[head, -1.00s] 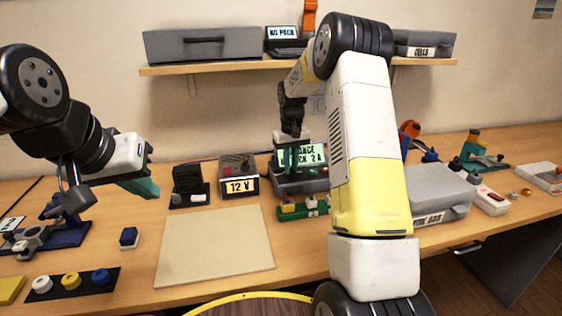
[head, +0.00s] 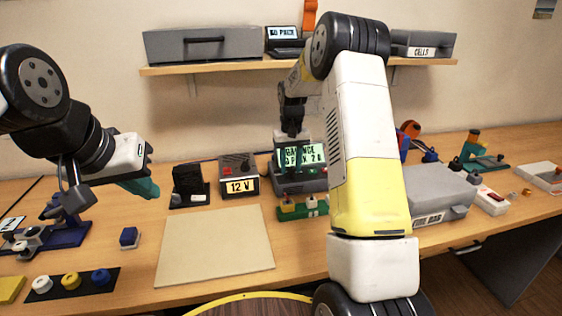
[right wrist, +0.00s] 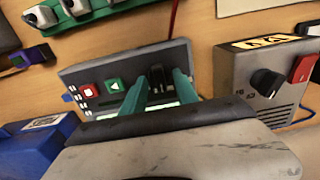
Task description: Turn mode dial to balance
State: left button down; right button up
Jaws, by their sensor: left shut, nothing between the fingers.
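The charger (head: 301,184) is a grey box with a lit screen (head: 303,155) on the bench. The screen is partly covered by my fingers; its upper line ends in what looks like "ANCE". In the right wrist view, the black dial (right wrist: 160,76) sits on the charger's panel beside a green and a red button. My right gripper (right wrist: 161,80) has its teal fingers down on either side of the dial, very close to it; whether they press on it I cannot tell. My left gripper (head: 151,191) is shut and empty above the bench at the left.
A 12 V supply box (head: 239,178) stands left of the charger, and a green terminal strip (head: 300,208) lies in front. A pale mat (head: 215,246) is bare. A grey case (head: 437,190) is to the right. A shelf (head: 290,64) runs above.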

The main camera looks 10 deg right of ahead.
aim_at(291, 169)
jog(key=shift+r, duration=3.9)
jog(key=shift+s+r, duration=0.1)
jog(key=shift+r, duration=0.05)
jog(key=s+a+r+t+y, duration=0.1)
jog(key=s+a+r+t, duration=0.15)
jog(key=s+r, duration=1.05)
jog(key=s+a+f+t+y, duration=0.1)
jog(key=s+a+f+t, duration=0.1)
jog(key=s, duration=1.8)
jog(key=shift+s+a+t, duration=0.15)
jog(key=shift+s+t, duration=0.1)
jog(key=shift+t, duration=0.6)
